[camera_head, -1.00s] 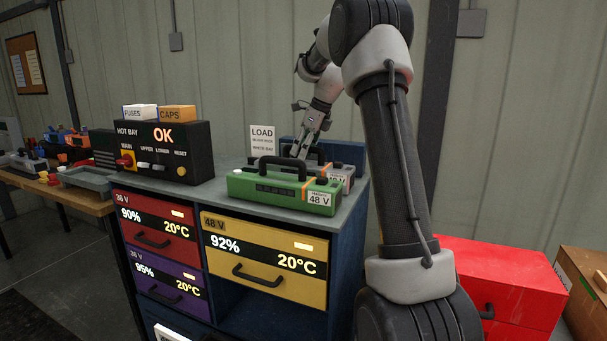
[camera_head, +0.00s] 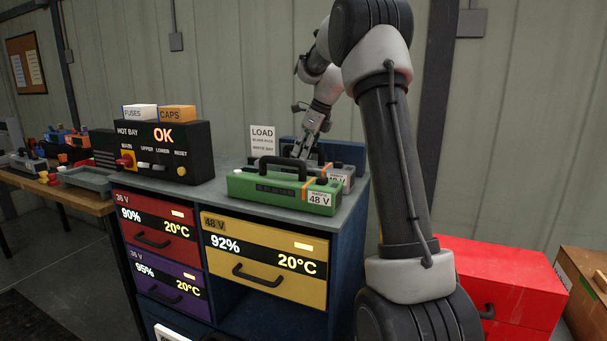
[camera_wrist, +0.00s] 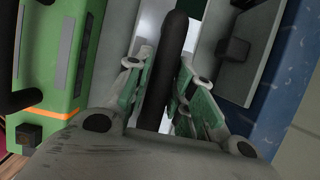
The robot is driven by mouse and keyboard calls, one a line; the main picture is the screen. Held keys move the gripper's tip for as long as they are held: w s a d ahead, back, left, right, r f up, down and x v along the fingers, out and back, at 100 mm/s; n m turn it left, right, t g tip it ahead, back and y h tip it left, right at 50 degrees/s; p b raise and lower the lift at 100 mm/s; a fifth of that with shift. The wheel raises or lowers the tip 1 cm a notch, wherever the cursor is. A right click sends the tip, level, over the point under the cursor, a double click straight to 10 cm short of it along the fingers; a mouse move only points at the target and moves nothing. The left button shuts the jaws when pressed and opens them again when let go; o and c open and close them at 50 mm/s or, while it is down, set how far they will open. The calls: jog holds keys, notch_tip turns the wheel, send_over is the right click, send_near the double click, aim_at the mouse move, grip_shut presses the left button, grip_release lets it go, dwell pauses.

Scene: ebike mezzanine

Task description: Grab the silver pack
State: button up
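The silver pack (camera_head: 341,175) stands on the cabinet top behind the green pack, which hides much of it. Its grey body also shows in the wrist view (camera_wrist: 235,50), with its black bar handle (camera_wrist: 164,70) running between my fingers. My gripper (camera_head: 302,151) reaches down from behind onto the handle; its tips are partly hidden in the head view. In the wrist view the green-padded fingers (camera_wrist: 167,80) lie close along both sides of the handle and look shut on it. The pack appears to rest on the cabinet top.
The green pack (camera_head: 285,191) stands close in front. A blue pack (camera_head: 345,152) is close behind, beside the LOAD sign (camera_head: 263,139). The hot bay control box (camera_head: 192,152) is at the left of the cabinet top. A red cabinet (camera_head: 505,285) stands at right.

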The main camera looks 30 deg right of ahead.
grip_shut()
jog(key=shift+w+r, duration=0.1)
jog(key=shift+r, duration=0.1)
jog(key=shift+r, duration=0.1)
